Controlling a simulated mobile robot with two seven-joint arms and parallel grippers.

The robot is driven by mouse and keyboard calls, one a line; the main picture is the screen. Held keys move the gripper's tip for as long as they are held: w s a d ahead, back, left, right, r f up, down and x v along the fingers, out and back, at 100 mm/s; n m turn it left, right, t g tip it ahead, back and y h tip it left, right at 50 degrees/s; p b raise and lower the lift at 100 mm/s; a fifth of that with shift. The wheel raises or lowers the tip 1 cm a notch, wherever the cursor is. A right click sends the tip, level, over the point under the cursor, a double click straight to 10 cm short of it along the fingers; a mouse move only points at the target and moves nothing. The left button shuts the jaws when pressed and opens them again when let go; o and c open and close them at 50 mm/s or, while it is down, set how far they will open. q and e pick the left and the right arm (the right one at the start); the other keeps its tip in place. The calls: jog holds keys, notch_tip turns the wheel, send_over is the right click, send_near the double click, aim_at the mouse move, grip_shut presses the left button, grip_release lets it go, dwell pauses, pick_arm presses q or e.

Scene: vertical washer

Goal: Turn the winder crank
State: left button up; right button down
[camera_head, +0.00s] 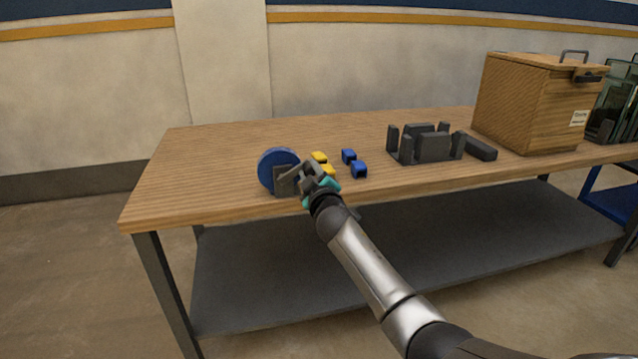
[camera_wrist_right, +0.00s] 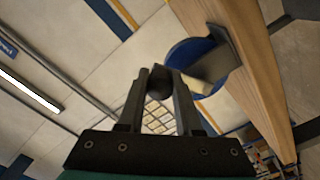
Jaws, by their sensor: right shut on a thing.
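The winder stands near the table's front left part, with a blue disc (camera_head: 274,165) and a dark grey bracket (camera_head: 283,181). My right gripper (camera_head: 303,176) is at the winder's right front side. In the right wrist view the gripper's two fingers (camera_wrist_right: 159,88) are closed on a dark round crank knob (camera_wrist_right: 158,80). The blue disc (camera_wrist_right: 183,53) and the grey bracket (camera_wrist_right: 213,62) show just beyond it. Most of the crank arm is hidden. My left gripper is not in view.
Yellow blocks (camera_head: 319,157) and blue blocks (camera_head: 359,170) lie right of the winder, close to my gripper. A dark grey fixture (camera_head: 431,147) stands farther right, before a wooden box (camera_head: 532,103). The table's (camera_head: 205,150) left end is clear.

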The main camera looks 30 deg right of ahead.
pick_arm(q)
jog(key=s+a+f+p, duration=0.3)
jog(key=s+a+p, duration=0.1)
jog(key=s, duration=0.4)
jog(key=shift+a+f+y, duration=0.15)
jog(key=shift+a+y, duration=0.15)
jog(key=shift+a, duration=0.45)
pick_arm(e)
jog(key=w+a+r+n, duration=0.1)
jog(key=a+r+n, duration=0.2)
jog(key=n, duration=0.9)
jog(key=a, duration=0.3)
jog(key=shift+w+r, duration=0.25)
jog(key=shift+r, duration=0.1)
pick_arm(q)
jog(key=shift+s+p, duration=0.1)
jog(key=shift+p, duration=0.2)
pick_arm(e)
jog(key=shift+a, duration=0.15)
jog(key=c, duration=0.6)
grip_release()
jog(key=shift+f, duration=0.1)
